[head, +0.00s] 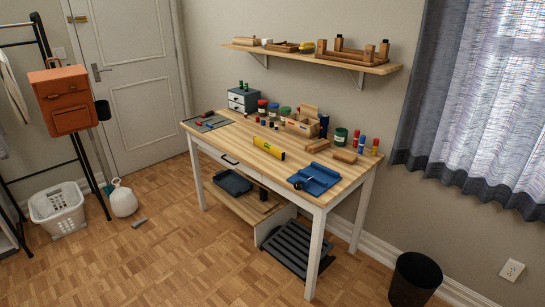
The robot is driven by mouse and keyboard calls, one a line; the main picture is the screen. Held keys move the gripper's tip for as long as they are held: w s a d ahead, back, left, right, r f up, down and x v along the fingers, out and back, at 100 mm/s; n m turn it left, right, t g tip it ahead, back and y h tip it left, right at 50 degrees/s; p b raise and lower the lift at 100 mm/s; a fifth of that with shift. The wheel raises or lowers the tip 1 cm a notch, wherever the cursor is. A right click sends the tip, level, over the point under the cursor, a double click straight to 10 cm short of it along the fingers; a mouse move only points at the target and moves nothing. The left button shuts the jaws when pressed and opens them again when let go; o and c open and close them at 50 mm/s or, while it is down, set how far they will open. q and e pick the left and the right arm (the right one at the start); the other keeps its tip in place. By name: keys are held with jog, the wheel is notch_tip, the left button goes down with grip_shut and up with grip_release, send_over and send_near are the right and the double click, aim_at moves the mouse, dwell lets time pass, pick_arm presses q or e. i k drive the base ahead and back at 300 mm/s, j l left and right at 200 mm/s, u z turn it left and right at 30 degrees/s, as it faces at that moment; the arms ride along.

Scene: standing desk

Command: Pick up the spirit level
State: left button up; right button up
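A yellow spirit level (268,149) with a dark patch lies on the light wooden top of the standing desk (228,142), near the middle of its front edge. It lies at a slant, with clear wood around it. Neither of my grippers shows in the head view, so nothing of mine is seen touching the level.
Jars, a wooden box (300,124) and blocks line the back. A basket (57,209), white bag (122,198) and black bin (414,279) stand on the floor.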

aim_at(279, 154)
jog(key=i+u, duration=0.1)
jog(key=i, duration=0.85)
jog(key=l, duration=0.1)
